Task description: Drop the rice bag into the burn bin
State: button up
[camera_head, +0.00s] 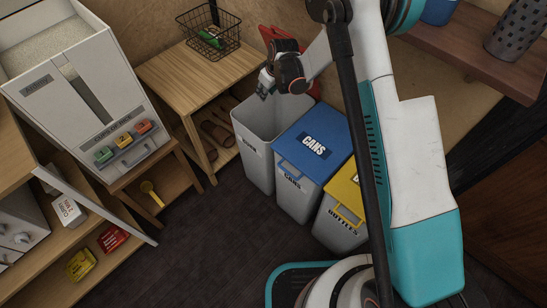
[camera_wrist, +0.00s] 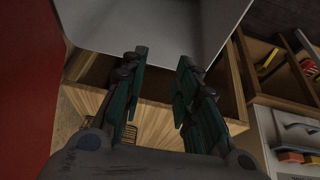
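The burn bin (camera_head: 252,150) is the open grey bin at the left end of a row of three; its front label is small and partly legible. My gripper (camera_head: 266,86) is over its open top, fingers pointing down. In the wrist view, my gripper (camera_wrist: 160,75) has its two dark green fingers apart with nothing between them. A pale grey surface (camera_wrist: 165,25), apparently the bin, lies beyond the fingertips. I cannot make out the rice bag in either view. The bottom of the bin is hidden.
A blue-lidded cans bin (camera_head: 312,140) and a yellow-lidded bottles bin (camera_head: 345,195) stand beside it. A wooden table (camera_head: 185,80) carries a wire basket (camera_head: 210,38). A white dispenser (camera_head: 75,75) stands left. Red (camera_head: 113,238) and yellow (camera_head: 80,264) packets lie on a low shelf. The dark floor in front is clear.

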jog(key=shift+v, duration=2.5)
